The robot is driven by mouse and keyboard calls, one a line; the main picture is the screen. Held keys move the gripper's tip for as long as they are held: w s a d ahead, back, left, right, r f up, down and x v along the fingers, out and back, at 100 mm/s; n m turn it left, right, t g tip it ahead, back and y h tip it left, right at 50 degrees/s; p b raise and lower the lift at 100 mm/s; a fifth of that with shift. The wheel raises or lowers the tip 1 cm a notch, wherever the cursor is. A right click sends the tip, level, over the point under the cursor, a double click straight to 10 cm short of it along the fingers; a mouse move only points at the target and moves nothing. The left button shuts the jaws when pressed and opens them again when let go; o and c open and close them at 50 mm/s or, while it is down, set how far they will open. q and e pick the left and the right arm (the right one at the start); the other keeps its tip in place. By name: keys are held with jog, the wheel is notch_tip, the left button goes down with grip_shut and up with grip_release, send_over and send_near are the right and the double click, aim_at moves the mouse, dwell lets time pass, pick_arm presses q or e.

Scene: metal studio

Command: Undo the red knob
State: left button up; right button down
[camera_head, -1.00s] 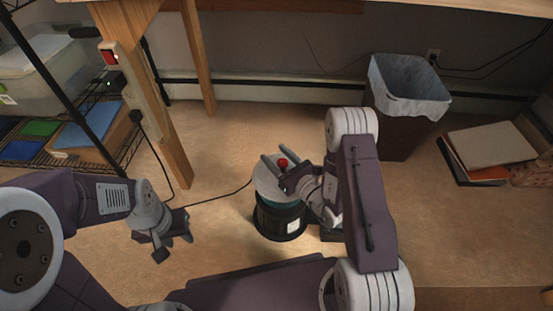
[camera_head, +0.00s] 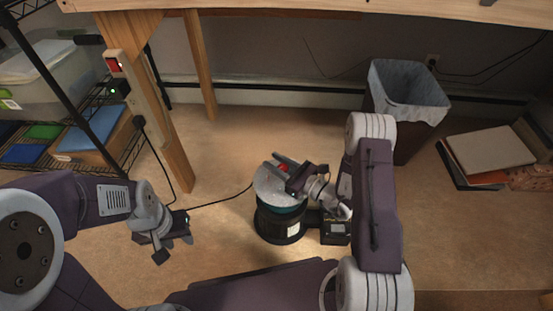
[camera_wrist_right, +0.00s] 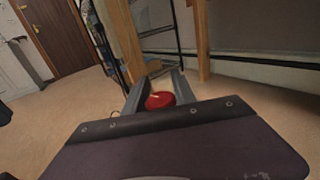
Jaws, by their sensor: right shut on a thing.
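The red knob (camera_head: 283,168) sits on top of a round machine (camera_head: 267,189) with a pale lid and a dark base, which stands on the floor. My right gripper (camera_head: 284,165) reaches over the lid from the right and is shut on the knob. In the right wrist view the red knob (camera_wrist_right: 160,100) shows between the two fingers of the right gripper (camera_wrist_right: 155,90), its lower part hidden by the gripper body. My left gripper (camera_head: 172,250) hangs over the floor to the left of the machine, with nothing seen in it; its finger gap is unclear.
A wooden table leg (camera_head: 165,150) with a power strip stands at the left, beside a wire shelf with bins. A lined waste bin (camera_head: 408,95) stands at the back right, near stacked folders (camera_head: 490,150). A black cord runs left from the machine. Open floor lies around it.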

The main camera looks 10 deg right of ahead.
aim_at(274, 180)
jog(key=n+g+y, duration=0.2)
jog(key=g, duration=0.1)
jog(key=n+g+y+p, duration=0.1)
jog(key=shift+s+a+n+y, duration=0.25)
jog(key=shift+s+n+y, duration=0.1)
jog(key=shift+n+y, duration=0.05)
jog(key=n+g, duration=0.1)
jog(key=g+y, duration=0.1)
jog(key=g, duration=0.1)
jog(key=shift+s+a+n, duration=0.15)
jog(key=shift+s+n, duration=0.05)
jog(key=shift+n, duration=0.2)
jog(key=n+g, duration=0.1)
jog(key=g+y, duration=0.1)
jog(key=shift+s+f+n+g, duration=0.15)
jog(key=shift+s+n+g, duration=0.15)
jog(key=shift+n, duration=0.1)
jog(key=n+g+b, duration=0.1)
jog(key=g, duration=0.1)
jog(key=n+g+b, duration=0.1)
jog(key=n+g, duration=0.1)
jog(key=shift+s+a+f+g+y, duration=0.1)
jog(key=shift+s+a+g+y, duration=0.05)
jog(key=shift+s+g+y, duration=0.25)
jog(key=shift+s+n+g+b, duration=0.25)
jog(key=shift+n+g+b, duration=0.7)
jog(key=shift+g, duration=0.55)
jog(key=shift+r+n+g, duration=0.2)
jog(key=shift+n+g, duration=0.05)
jog(key=shift+g, duration=0.05)
